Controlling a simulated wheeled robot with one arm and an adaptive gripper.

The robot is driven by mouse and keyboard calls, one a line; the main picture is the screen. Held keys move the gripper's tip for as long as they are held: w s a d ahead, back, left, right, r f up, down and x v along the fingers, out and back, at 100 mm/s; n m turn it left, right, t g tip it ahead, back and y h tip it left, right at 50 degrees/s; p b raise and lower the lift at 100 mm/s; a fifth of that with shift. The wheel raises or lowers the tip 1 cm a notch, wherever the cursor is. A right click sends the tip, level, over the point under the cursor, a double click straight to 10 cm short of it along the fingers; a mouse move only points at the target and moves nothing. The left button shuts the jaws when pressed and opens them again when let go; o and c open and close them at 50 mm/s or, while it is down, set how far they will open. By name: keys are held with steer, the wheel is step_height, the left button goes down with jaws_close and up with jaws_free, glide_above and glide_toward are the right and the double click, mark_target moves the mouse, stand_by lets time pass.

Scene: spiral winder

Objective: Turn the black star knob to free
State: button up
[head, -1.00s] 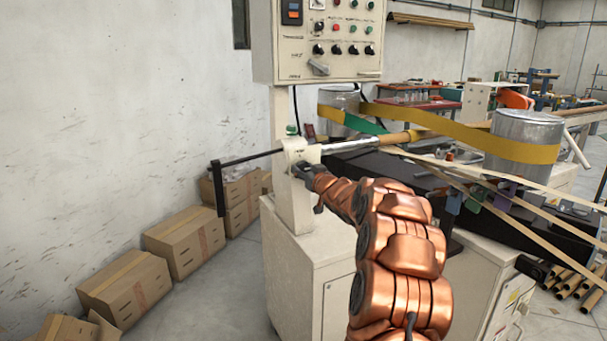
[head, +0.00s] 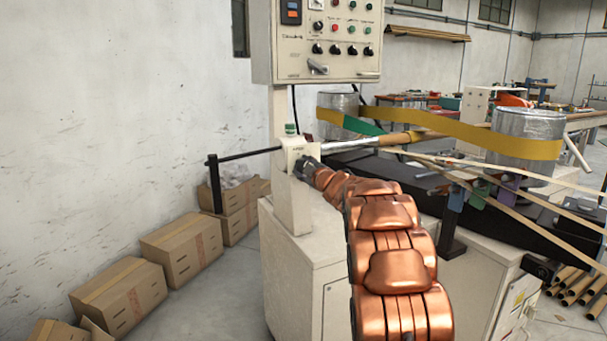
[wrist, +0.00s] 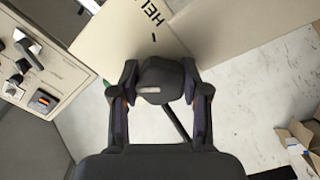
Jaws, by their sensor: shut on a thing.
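The black star knob (wrist: 158,76) is between the two fingers of my gripper (wrist: 160,92) in the wrist view. My gripper is shut on it, with one finger on each side. A pale mark shows on the knob's near face. Behind it is the cream housing (wrist: 125,40), with the black letters "HEL" and a short black tick; the rest of the lettering is hidden or cut off. In the head view my gripper (head: 305,168) is against the housing on top of the cream post (head: 293,205), and it hides the knob.
A control panel (head: 325,40) hangs above the post. A black rod (head: 250,154) sticks out left of the housing. Cardboard boxes (head: 178,245) line the wall at left. A yellow belt (head: 460,130) and paper strips run at right.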

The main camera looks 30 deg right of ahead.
steer(key=n+b, duration=0.2)
steer(key=n, duration=0.3)
steer(key=shift+d+f+b, duration=0.1)
steer(key=shift+f+b, duration=0.05)
steer(key=shift+b, duration=0.15)
steer(key=shift+n+b, duration=0.35)
steer(key=shift+n, duration=0.45)
steer(key=shift+r, duration=0.2)
steer(key=o, duration=1.1)
steer(key=shift+o, duration=0.2)
steer(key=s+a, duration=0.1)
steer(key=s, duration=1.1)
steer(key=shift+h, duration=0.3)
